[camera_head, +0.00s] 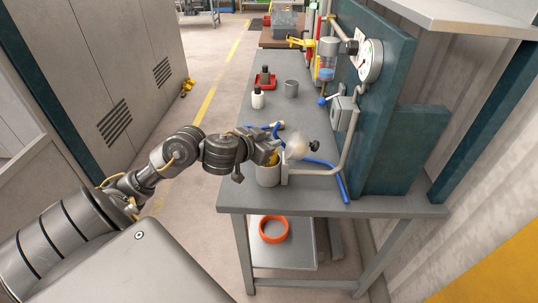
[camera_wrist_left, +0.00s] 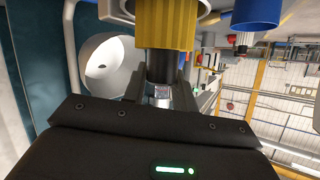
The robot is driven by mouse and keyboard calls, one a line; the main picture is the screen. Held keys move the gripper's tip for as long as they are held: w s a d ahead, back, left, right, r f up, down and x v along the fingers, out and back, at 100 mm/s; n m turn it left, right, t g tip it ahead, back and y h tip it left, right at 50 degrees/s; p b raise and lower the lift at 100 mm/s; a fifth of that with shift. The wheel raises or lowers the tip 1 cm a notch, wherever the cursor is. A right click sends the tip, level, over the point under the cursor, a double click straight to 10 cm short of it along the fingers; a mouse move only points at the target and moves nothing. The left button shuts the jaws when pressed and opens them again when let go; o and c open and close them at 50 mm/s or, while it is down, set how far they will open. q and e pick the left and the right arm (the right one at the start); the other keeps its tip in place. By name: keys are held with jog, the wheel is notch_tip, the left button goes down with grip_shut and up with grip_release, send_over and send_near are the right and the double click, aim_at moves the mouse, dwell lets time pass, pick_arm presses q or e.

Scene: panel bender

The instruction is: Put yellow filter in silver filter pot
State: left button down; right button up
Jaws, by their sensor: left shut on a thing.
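The yellow filter (camera_wrist_left: 166,24) is between the fingers of my left gripper (camera_wrist_left: 162,92), which is shut on its dark end in the left wrist view. In the head view, a small part of the yellow filter (camera_head: 272,158) shows beneath my left gripper (camera_head: 266,157), right at the mouth of the silver filter pot (camera_head: 267,177). The pot stands upright near the front of the bench. The gripper hides part of its opening, so I cannot tell how far inside the filter is. My right gripper is not in view.
A pale rounded cover (camera_head: 298,147) with a dark knob is just right of the pot. A blue hose (camera_head: 325,164) lies on the bench. A grey cup (camera_head: 291,88), a white bottle (camera_head: 257,98) and a red tray (camera_head: 264,83) stand farther back. The gauge panel bounds the right.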

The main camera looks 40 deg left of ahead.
pick_arm(q)
notch_tip(320, 180, down, 4)
jog(key=b, duration=0.3)
jog(key=shift+r, duration=0.2)
jog(key=shift+f, duration=0.1)
jog(key=c, duration=1.4)
grip_release()
